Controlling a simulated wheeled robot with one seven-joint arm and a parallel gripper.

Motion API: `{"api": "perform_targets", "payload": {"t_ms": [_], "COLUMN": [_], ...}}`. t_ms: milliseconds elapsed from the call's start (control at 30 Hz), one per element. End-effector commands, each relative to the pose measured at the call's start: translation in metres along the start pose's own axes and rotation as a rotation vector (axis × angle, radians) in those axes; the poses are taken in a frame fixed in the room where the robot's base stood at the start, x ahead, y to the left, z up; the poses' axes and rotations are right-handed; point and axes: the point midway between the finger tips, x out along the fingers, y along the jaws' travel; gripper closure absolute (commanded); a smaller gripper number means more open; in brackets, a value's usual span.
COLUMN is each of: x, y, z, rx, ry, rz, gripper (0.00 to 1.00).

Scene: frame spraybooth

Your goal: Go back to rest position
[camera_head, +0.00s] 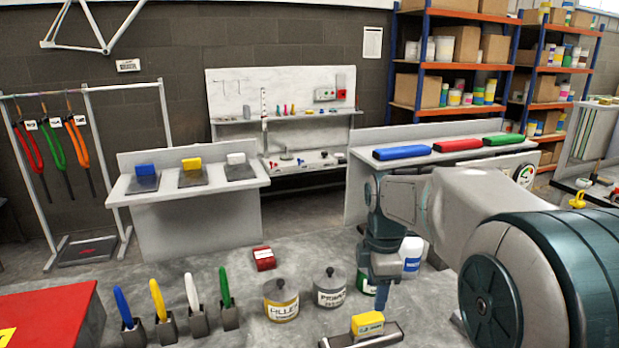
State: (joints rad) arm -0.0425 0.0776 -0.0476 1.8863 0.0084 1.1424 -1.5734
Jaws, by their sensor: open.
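My arm reaches in from the right and bends down near the middle of the view. My gripper (382,296) points downward at its end, open, with a blue finger showing. It is just above and behind a yellow block (367,323) with a label, which sits on a dark grey tray (391,334) at the bottom edge. I cannot tell how large the gap between finger and block is. Nothing shows held in the gripper. My forearm hides part of the right side.
Two labelled tins, one yellow (281,300) and one grey (329,287), stand left of my gripper. A white container (411,254) is behind it. Upright coloured handles (194,293) stand further left. A bench (350,180) bears blue, red and green blocks behind my arm.

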Motion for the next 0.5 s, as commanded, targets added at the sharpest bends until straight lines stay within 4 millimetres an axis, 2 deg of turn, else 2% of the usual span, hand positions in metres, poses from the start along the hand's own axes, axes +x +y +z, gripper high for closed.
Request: {"api": "perform_targets", "payload": {"t_ms": [33, 233, 500], "x": [-0.004, -0.008, -0.003], "y": [-0.012, -0.056, -0.114], "z": [0.000, 0.001, 0.000], "rx": [0.080, 0.444, 0.931], "ry": [0.002, 0.020, 0.069], "rz": [0.015, 0.065, 0.126], "gripper": [0.47, 0.47, 0.47]}}
